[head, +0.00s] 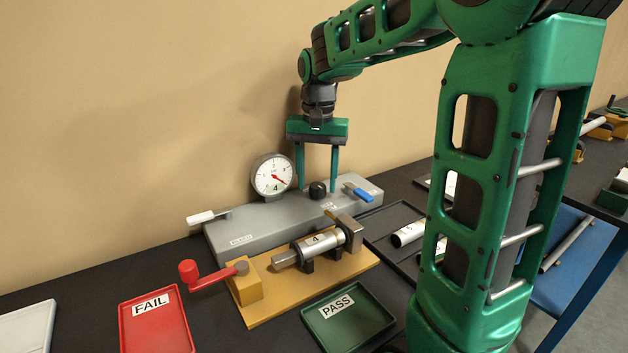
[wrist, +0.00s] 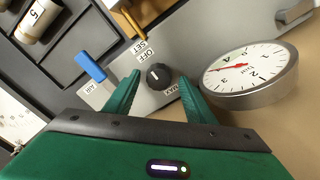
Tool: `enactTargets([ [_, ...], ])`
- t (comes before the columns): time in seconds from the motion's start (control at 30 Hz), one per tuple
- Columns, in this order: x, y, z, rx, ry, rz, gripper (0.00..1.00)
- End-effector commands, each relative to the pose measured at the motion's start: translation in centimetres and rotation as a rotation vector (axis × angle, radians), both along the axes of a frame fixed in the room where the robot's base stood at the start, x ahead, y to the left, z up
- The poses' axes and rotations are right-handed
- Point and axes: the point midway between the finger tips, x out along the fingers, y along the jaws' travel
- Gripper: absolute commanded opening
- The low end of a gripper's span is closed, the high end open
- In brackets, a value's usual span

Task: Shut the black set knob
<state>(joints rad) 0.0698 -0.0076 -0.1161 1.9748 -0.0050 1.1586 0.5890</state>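The black set knob (head: 318,190) sits on top of the grey panel box (head: 230,234), between the round gauge (head: 272,176) and the blue lever (head: 359,192). In the wrist view the knob (wrist: 158,76) has a white pointer mark, with OFF, SET and MAX lettering around it. My gripper (head: 318,188) is open and points down over the panel. In the wrist view its two green fingers (wrist: 158,92) are spread, with the knob showing between and just beyond their tips. I cannot tell whether they reach down to its height. The gauge needle is red.
A white-handled lever (head: 207,216) is on the panel's left. In front stands a wooden fixture (head: 255,312) with a red-handled crank (head: 200,275) and a clamped cylinder (head: 320,244). A red FAIL tray (head: 155,330) and a green PASS tray (head: 348,318) lie nearer. A dark rack with cylinders is right.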

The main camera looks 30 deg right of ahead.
Motion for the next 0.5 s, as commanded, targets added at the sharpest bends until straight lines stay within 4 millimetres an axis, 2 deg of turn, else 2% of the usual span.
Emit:
enactTargets([
  [0.27, -0.1, -0.1, 0.1, 0.0, 0.001, -0.003, 0.49],
  [0.37, 0.0, 0.0, 0.8, 0.0, 0.001, -0.003, 0.49],
  [0.5, 0.0, 0.0, 3.0, -0.001, -0.002, -0.002, 0.49],
])
